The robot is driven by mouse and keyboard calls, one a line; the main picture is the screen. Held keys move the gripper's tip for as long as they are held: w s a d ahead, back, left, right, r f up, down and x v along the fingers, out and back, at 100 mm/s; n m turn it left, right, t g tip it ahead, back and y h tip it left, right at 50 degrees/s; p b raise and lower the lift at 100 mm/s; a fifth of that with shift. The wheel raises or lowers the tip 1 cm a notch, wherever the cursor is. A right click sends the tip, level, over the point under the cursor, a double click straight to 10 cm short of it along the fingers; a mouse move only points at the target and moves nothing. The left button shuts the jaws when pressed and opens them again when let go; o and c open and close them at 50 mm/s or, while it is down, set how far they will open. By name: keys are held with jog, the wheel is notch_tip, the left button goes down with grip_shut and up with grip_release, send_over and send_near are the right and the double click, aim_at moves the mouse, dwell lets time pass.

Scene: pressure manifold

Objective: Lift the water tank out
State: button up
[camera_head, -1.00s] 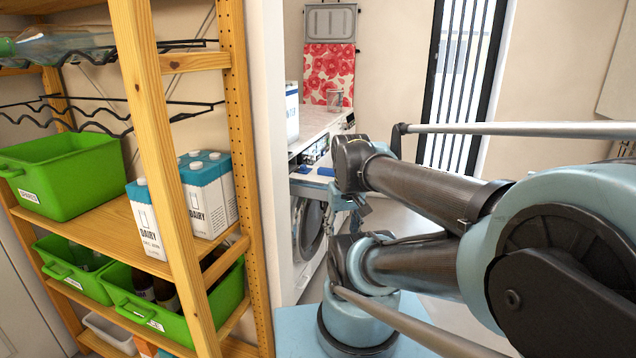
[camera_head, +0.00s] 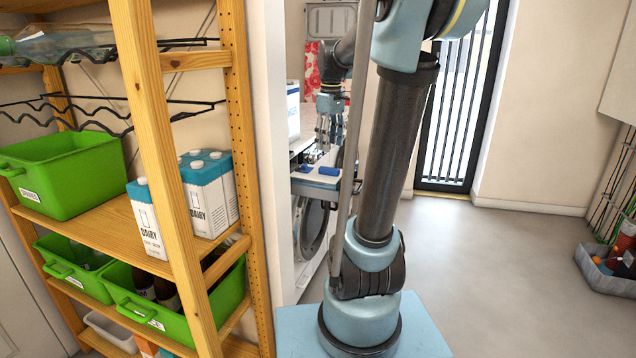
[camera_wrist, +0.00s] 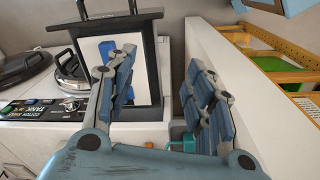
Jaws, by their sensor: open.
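I cannot single out the water tank with certainty. A pale tray-like part with blue pieces (camera_head: 316,181) juts from the front of the white washing machine in the head view. In the wrist view, a dark-framed box with a pale inside (camera_wrist: 146,74) and a blue piece in it lies beyond my fingers; it may be the same part. A black label panel (camera_wrist: 40,107) reading "TANK" is on the machine front at left. My gripper (camera_wrist: 160,72) is open, with nothing seen between its fingers. In the head view my gripper (camera_head: 324,143) points down just above the blue pieces.
A white partition (camera_wrist: 240,90) stands close to the right finger in the wrist view. The wooden shelf (camera_head: 160,120) with green bins (camera_head: 75,175) and dairy cartons (camera_head: 208,195) is beyond it. Open floor (camera_head: 480,260) lies right; a grey crate (camera_head: 605,275) is at far right.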

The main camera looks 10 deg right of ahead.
aim_at(323, 167)
jog(key=w+r+n, duration=0.2)
jog(key=w+n, duration=0.2)
jog(key=w, duration=0.9)
jog(key=shift+g, duration=0.3)
jog(key=f, duration=1.6)
jog(key=shift+w+d+f, duration=0.15)
jog(key=shift+d+f, duration=0.05)
jog(key=shift+f, duration=0.2)
grip_shut()
